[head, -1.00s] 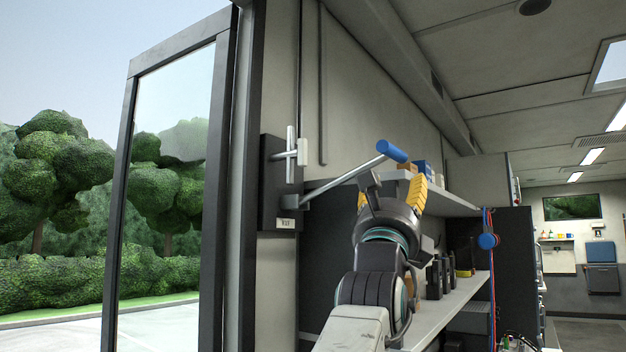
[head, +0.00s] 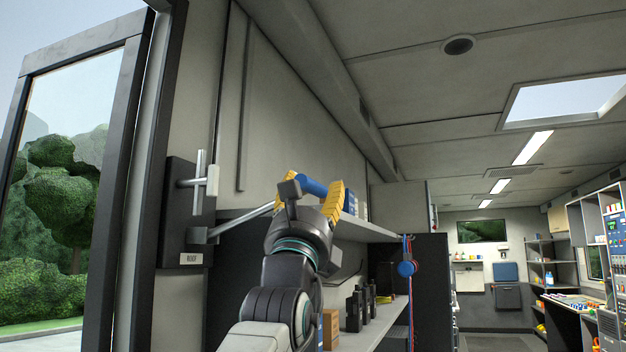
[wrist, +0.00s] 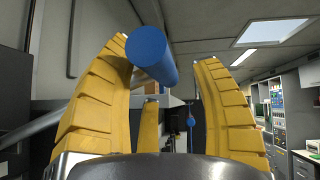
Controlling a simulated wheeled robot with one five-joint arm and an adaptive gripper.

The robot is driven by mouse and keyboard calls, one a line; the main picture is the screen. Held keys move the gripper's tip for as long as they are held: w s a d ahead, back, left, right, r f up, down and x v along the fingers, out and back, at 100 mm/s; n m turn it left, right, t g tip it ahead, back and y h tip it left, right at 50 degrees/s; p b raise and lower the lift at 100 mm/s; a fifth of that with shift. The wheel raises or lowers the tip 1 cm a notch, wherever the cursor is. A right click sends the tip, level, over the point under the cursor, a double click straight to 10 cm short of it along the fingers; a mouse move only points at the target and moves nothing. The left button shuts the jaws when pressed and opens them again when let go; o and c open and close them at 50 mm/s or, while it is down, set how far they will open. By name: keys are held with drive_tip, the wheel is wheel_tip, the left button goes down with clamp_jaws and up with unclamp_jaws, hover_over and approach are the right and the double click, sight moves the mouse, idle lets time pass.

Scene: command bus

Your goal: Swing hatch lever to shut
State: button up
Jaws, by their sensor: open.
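The hatch lever has a grey metal rod (head: 250,216) and a blue grip (head: 313,185). It slants up to the right from a dark mounting plate (head: 178,228) on the wall beside the door frame. My gripper (head: 314,188), with yellow fingers, is open at the blue grip. In the wrist view the end of the blue grip (wrist: 152,50) sits between the spread fingers, nearer the left one. The rod (wrist: 50,118) passes behind the left finger. Whether a finger touches the grip is hard to tell.
A glazed door (head: 75,60) stands at the left, with trees outside. A shelf (head: 370,228) with boxes is behind my gripper, and a lower counter (head: 345,335) holds dark items. A blue round object (head: 407,268) hangs on cables to the right. The aisle beyond is clear.

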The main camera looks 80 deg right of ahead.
drive_tip(key=shift+p+x, duration=0.35)
drive_tip(key=shift+x, duration=0.45)
clamp_jaws()
